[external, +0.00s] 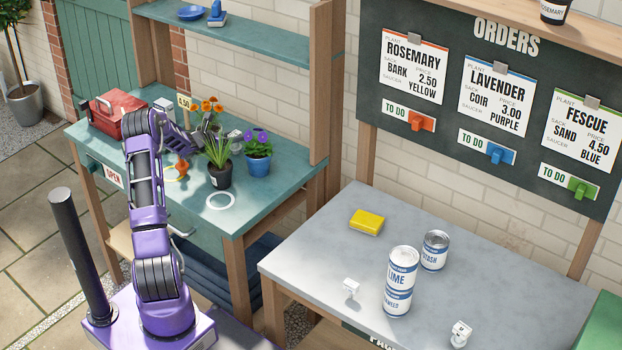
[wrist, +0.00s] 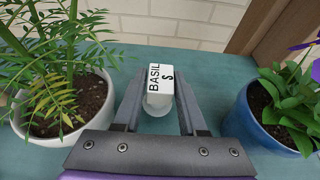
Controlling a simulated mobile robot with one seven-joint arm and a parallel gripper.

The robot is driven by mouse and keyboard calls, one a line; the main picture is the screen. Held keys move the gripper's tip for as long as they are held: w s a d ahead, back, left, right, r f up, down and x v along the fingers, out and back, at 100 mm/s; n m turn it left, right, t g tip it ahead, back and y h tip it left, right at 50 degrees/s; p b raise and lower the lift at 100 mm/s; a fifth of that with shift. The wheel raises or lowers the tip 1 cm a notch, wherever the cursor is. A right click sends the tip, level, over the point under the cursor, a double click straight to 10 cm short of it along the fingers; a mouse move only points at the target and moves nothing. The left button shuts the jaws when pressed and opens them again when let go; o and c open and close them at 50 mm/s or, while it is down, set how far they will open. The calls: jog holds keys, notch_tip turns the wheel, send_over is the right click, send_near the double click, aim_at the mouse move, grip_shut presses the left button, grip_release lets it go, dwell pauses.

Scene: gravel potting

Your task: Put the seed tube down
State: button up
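The seed tube (wrist: 159,84) is a small clear vessel with a white block on top lettered "BASIL S". In the wrist view it stands upright between my fingertips. My gripper (wrist: 160,98) has one finger along each side of it, with almost no gap, and appears shut on it. The tube's clear foot is low, at or just above the teal bench (wrist: 225,60); I cannot tell if it touches. In the external view the tube's white block (external: 234,134) shows behind the grassy plant. My gripper (external: 207,128) is partly hidden there by the plants.
A leafy plant in a white pot (wrist: 78,133) is close on the left, and a blue pot (wrist: 262,128) with purple flowers close on the right. The grassy plant's dark pot (external: 220,176) stands in front. A white ring (external: 220,201) marks bare bench nearby. The brick wall is behind.

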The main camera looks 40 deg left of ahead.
jog(key=shift+o, duration=1.3)
jog(key=shift+r, duration=0.1)
